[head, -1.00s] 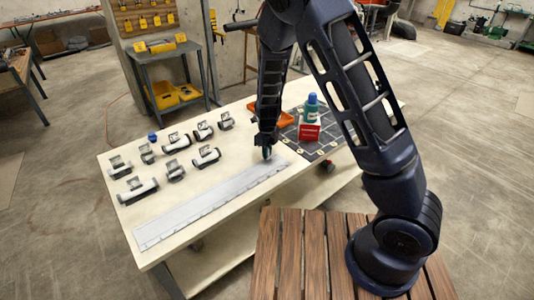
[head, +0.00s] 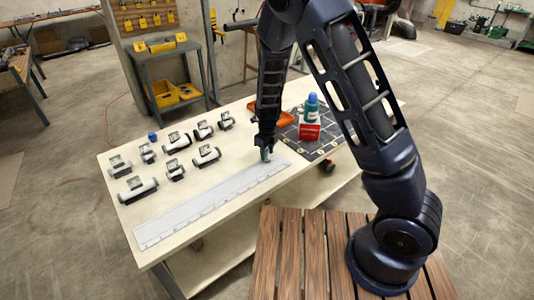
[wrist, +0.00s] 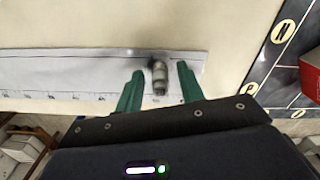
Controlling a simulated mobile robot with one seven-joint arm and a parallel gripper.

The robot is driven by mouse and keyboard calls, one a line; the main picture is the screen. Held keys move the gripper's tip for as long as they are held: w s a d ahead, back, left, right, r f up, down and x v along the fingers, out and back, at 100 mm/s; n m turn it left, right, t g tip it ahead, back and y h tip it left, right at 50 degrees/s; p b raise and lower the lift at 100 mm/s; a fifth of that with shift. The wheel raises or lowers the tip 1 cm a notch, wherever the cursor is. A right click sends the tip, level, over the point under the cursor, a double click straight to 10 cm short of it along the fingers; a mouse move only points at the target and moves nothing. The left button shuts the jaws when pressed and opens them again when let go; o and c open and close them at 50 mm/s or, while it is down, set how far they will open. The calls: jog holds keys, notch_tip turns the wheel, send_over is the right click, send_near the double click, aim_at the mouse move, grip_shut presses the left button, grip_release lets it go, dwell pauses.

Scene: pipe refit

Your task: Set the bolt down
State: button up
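The bolt (wrist: 160,77), a small grey metal piece, is between the two green fingertips of my gripper (wrist: 160,90) in the wrist view. A gap shows on each side of it, so the fingers stand open and apart from it. It is over the right end of the white ruled strip (wrist: 80,75), with a dark patch at its far end. I cannot tell whether it stands or lies. In the head view my gripper (head: 267,154) is low over the strip's far right end; the bolt is too small there to make out clearly.
Several pipe fittings (head: 178,142) and a blue cap (head: 152,136) are on the table's left. The table front beside the strip is bare.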

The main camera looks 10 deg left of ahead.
notch_tip(320, 180, up, 11)
jog(key=shift+f, duration=0.1)
jog(key=shift+r, duration=0.4)
jog(key=s+d+r+n+t+y, duration=0.1)
jog(key=s+d+r+n, duration=0.1)
jog(key=d+r+n, duration=0.6)
jog(key=s+d+r+n+y, duration=0.2)
jog(key=d+r+n, duration=0.2)
jog(key=d+r, duration=0.85)
jog(key=s+d+r+n+t+h, duration=0.1)
jog(key=s+d+r+n, duration=0.1)
jog(key=s+d+n, duration=0.4)
jog(key=s+d+r+n+t+h, duration=0.2)
jog(key=s+d+n, duration=0.4)
jog(key=s+d, duration=0.3)
jog(key=shift+s+d+r+t, duration=0.2)
jog(key=shift+d+r+t, duration=0.1)
jog(key=shift+d, duration=0.5)
